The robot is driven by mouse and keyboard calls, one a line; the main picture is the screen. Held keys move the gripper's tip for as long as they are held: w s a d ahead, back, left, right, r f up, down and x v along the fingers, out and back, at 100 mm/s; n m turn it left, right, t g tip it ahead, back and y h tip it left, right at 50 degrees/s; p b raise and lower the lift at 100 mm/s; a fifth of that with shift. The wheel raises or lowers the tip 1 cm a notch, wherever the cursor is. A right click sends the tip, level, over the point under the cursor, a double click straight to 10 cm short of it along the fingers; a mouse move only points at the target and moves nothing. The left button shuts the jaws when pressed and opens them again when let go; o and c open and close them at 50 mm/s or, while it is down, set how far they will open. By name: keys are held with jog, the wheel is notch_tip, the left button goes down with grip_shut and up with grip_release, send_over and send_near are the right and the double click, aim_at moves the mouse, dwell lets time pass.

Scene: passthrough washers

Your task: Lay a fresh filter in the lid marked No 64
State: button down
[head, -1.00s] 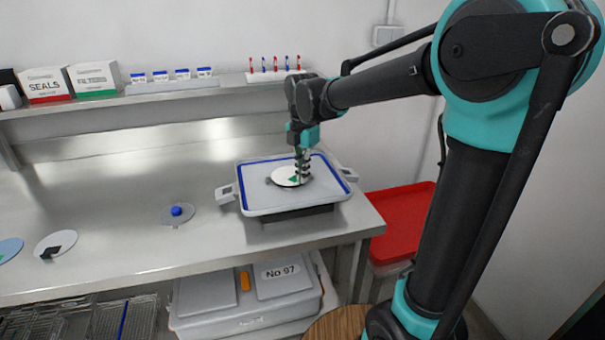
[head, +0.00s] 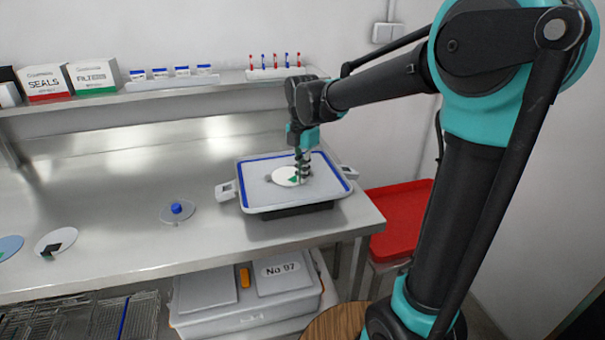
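A shallow grey lid (head: 262,206) with a blue seal around its inner edge and a latch at each end lies on the bench, inside up, on a dark base. No number is readable on it. A white filter disc (head: 282,175) with a green tab is over the middle of the lid, covering most of a darker round spot. My gripper (head: 303,177) points down at the disc's right side, beside the green tab. The fingertips are too small to tell whether they grip the disc, and whether it lies flat on the lid is unclear.
Left on the bench are a clear disc with a blue knob (head: 176,209), a white disc with a dark tab (head: 55,242) and a bluish disc (head: 9,247). A case marked No 97 (head: 245,302) sits below. A red tray (head: 405,215) stands right. Boxes line the shelf.

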jog(key=c, duration=1.6)
grip_release()
jog(key=shift+c, duration=0.2)
jog(key=shift+o, duration=0.3)
jog(key=o, duration=0.4)
jog(key=shift+r, duration=0.1)
jog(key=shift+r, duration=3.4)
